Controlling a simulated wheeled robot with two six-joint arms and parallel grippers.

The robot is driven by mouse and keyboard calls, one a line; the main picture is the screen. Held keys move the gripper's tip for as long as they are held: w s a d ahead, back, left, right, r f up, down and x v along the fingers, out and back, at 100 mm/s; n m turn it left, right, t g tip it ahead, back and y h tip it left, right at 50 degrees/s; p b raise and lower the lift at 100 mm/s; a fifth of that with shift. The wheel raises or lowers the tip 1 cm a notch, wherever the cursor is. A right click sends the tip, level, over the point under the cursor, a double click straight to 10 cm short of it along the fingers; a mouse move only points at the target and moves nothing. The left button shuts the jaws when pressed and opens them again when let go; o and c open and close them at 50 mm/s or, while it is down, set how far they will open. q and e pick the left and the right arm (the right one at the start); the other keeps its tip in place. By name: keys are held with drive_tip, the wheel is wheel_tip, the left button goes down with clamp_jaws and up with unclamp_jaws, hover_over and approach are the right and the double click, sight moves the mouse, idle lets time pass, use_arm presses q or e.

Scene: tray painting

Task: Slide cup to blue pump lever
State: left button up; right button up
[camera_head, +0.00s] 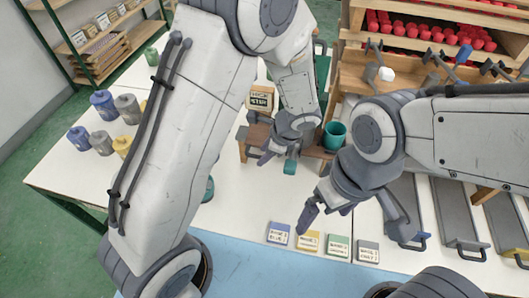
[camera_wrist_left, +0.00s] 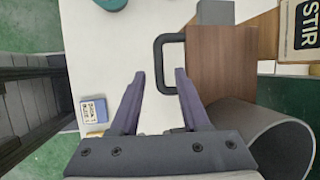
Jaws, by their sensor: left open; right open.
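A teal cup (camera_head: 335,135) stands at the right end of a small wooden stand, between my two arms in the head view. My left gripper (camera_head: 279,156) points down at the front of this stand. In the left wrist view its fingers (camera_wrist_left: 160,100) are spread with nothing held; a dark handle (camera_wrist_left: 168,62) on a wooden block (camera_wrist_left: 220,65) lies just beyond the fingertips. My right gripper (camera_head: 327,209) is open and empty above the white table, in front of the cup. A blue piece (camera_head: 463,53) sits among dark levers at the back right; I cannot tell if it is the pump lever.
Blue, yellow, green and grey cards (camera_head: 308,241) lie at the front edge. Several paint pots (camera_head: 102,103) stand at left. Long grey trays (camera_head: 455,215) with handles lie at right. A grey cylinder (camera_wrist_left: 270,140) and a STIR sign (camera_wrist_left: 300,30) are close to my left gripper.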

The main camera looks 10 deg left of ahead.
use_arm(q)
drive_tip(key=shift+f, duration=0.1)
clamp_jaws()
idle(1.4)
